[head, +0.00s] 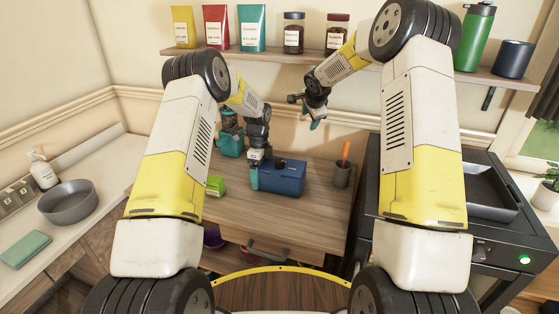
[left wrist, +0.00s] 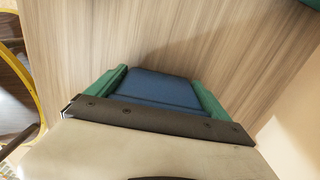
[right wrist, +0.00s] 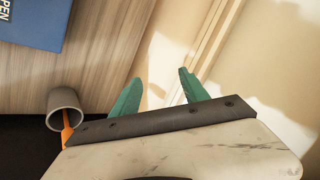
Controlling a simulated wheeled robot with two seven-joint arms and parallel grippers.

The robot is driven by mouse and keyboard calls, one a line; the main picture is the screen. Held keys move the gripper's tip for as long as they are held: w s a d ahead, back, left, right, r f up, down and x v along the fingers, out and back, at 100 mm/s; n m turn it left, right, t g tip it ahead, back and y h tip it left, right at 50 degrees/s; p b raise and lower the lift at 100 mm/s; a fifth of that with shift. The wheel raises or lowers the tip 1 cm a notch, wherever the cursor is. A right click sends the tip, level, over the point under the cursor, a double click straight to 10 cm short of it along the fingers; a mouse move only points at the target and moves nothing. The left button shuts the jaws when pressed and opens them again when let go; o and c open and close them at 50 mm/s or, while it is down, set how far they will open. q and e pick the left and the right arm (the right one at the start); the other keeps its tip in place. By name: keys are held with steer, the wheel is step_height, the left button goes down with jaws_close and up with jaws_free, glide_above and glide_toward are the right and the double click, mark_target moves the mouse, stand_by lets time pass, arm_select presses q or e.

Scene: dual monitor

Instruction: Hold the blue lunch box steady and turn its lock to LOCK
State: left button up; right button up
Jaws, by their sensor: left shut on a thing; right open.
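The blue lunch box (head: 282,177) sits on the wooden counter in the head view. My left gripper (head: 255,178) is shut on its left end; in the left wrist view the green fingers (left wrist: 155,90) stand on either side of the blue box (left wrist: 158,88). My right gripper (head: 316,122) is open and empty, raised above and behind the box. In the right wrist view its green fingers (right wrist: 158,92) are apart, and a corner of the box (right wrist: 35,22) shows white letters reading "PEN". The lock itself cannot be made out.
A grey cup (head: 341,175) with an orange-handled tool stands right of the box; it also shows in the right wrist view (right wrist: 64,106). A green item (head: 215,186) lies left of the box, and a teal appliance (head: 230,140) stands behind it. A shelf (head: 270,56) runs above.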

steer(key=w+a+r+n+t+y, duration=0.1)
steer(key=w+a+r+n+t, duration=0.25)
steer(key=n, duration=0.35)
steer(key=n+g+y, duration=0.3)
steer(key=n+g, duration=0.7)
steer(key=n, duration=1.1)
glide_toward(280, 161)
steer(key=x, duration=0.8)
steer(key=shift+w+f, duration=0.15)
steer(key=shift+f, duration=0.2)
steer(key=shift+a, duration=0.1)
steer(key=shift+c, duration=0.3)
jaws_close()
